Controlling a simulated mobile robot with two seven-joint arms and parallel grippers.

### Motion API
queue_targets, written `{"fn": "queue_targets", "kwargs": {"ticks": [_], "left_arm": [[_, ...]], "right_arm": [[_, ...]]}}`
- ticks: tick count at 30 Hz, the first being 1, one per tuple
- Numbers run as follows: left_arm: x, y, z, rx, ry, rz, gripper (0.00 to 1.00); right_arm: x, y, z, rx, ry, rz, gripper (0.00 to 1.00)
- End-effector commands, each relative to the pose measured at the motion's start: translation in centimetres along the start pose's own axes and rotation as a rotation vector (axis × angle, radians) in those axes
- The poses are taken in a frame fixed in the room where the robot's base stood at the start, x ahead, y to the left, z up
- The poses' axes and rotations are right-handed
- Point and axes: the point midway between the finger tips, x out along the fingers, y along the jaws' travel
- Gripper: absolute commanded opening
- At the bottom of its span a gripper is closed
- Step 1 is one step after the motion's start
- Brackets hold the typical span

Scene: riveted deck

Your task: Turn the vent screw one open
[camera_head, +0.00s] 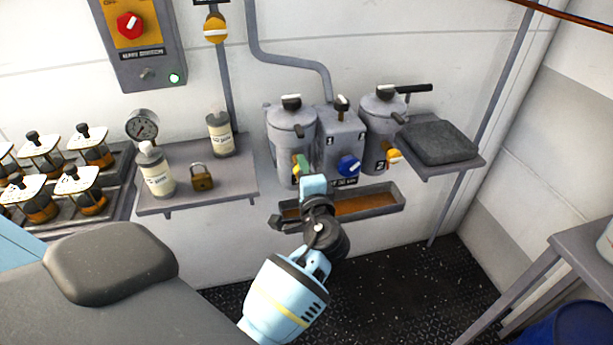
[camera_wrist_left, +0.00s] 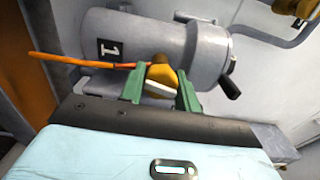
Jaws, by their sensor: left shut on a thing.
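Vent screw one is a yellow-orange knob with a pale bar (camera_wrist_left: 160,78) on the side of the grey canister marked 1 (camera_wrist_left: 150,42). My left gripper (camera_wrist_left: 161,88) has its green fingers on either side of the knob, shut on it. A thin orange streak (camera_wrist_left: 85,62) runs from the knob to the left in the wrist view; it looks like fluid. In the head view my left gripper (camera_head: 302,168) is at the front of the left canister (camera_head: 290,133), hiding most of the screw. My right gripper is out of view.
A blue knob (camera_head: 349,166) sits on the middle block. A similar orange knob (camera_head: 394,157) is on canister 2 (camera_head: 377,118). A drip tray (camera_head: 398,198) with orange-brown contents lies below. A shelf (camera_head: 240,178) with bottles and a padlock is at left; a dark pad (camera_head: 438,141) is at right.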

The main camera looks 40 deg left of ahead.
Motion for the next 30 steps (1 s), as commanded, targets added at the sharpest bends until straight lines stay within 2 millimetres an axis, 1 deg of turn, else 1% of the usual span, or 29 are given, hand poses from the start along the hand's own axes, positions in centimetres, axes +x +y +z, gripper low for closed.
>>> {"fn": "queue_targets", "kwargs": {"ticks": [1,3,9,16,29,30], "left_arm": [[0.1,0.2,0.1,-0.034,-0.002,-0.002,0.09],[0.1,0.1,0.1,-0.076,-0.002,-0.002,0.09],[0.1,0.0,0.1,-0.165,-0.002,-0.002,0.09],[0.1,-0.2,0.1,-0.213,-0.002,-0.003,0.09],[0.1,-0.3,0.1,-0.221,-0.002,-0.004,0.09],[0.1,-0.3,0.1,-0.221,-0.001,-0.004,0.36]], "right_arm": [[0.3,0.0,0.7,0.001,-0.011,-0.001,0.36],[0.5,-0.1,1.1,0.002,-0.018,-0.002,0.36],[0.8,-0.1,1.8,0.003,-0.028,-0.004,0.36],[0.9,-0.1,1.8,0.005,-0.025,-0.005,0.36],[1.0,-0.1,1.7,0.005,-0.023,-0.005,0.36],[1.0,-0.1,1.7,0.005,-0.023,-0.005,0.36]]}}
